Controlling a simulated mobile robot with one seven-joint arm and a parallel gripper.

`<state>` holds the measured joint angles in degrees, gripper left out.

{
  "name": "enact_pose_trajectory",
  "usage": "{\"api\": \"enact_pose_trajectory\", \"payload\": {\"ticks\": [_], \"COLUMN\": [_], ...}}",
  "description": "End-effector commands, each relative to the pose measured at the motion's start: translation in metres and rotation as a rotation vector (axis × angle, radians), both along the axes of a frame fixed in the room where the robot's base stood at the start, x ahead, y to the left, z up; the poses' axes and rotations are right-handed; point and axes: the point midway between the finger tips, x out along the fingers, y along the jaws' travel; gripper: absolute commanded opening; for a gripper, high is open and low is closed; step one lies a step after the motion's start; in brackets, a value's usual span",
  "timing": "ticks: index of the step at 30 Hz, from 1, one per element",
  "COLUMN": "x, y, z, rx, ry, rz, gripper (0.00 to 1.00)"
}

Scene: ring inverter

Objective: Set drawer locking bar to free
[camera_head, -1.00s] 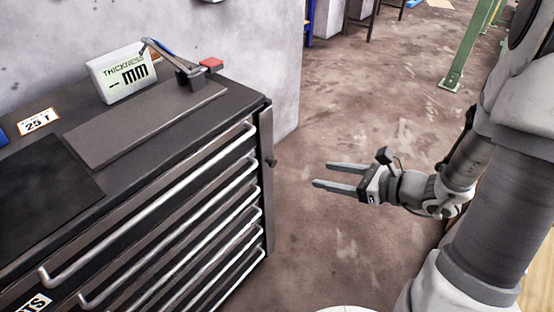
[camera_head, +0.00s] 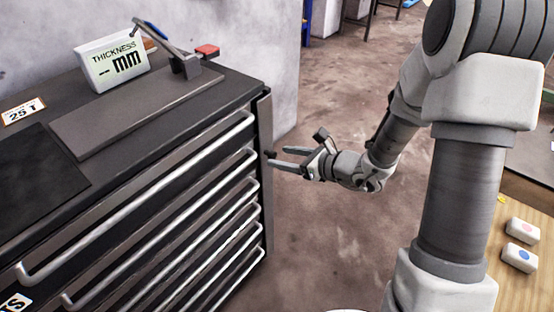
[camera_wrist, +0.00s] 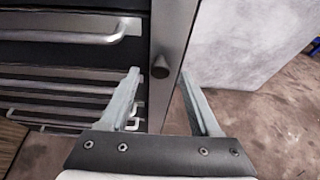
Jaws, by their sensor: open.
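The drawer locking bar (camera_head: 265,122) is a dark grey upright strip at the right front corner of the drawer cabinet (camera_head: 130,110). It carries a small dark knob (camera_head: 270,154). In the wrist view the bar (camera_wrist: 173,35) runs up the middle, with the knob (camera_wrist: 160,67) facing me. My gripper (camera_head: 276,157) is open and empty, its fingers pointing at the knob. In the wrist view the knob appears between the two fingertips of the gripper (camera_wrist: 159,76). I cannot tell whether either finger touches it.
Drawers with long silver handles (camera_head: 150,200) cover the cabinet front, left of the bar. A thickness display (camera_head: 112,62) and a flat plate (camera_head: 135,112) are on top. A wooden surface (camera_head: 515,285) with two button boxes is at the right. The floor (camera_head: 310,240) between is clear.

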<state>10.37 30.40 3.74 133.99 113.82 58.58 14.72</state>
Motion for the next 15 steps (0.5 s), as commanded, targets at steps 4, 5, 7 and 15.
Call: {"api": "enact_pose_trajectory", "payload": {"ticks": [4,5,7,15], "x": [0.011,0.012,0.015,0.016], "y": [0.014,0.016,0.019,0.02], "z": [-0.009,-0.009,-0.01,-0.01], "rx": [0.0,0.0,0.0,-0.001], "ry": [0.0,0.0,-0.001,-0.001], "rz": [0.001,0.001,0.0,0.0], "gripper": [0.63,0.63,0.63,0.63]}}
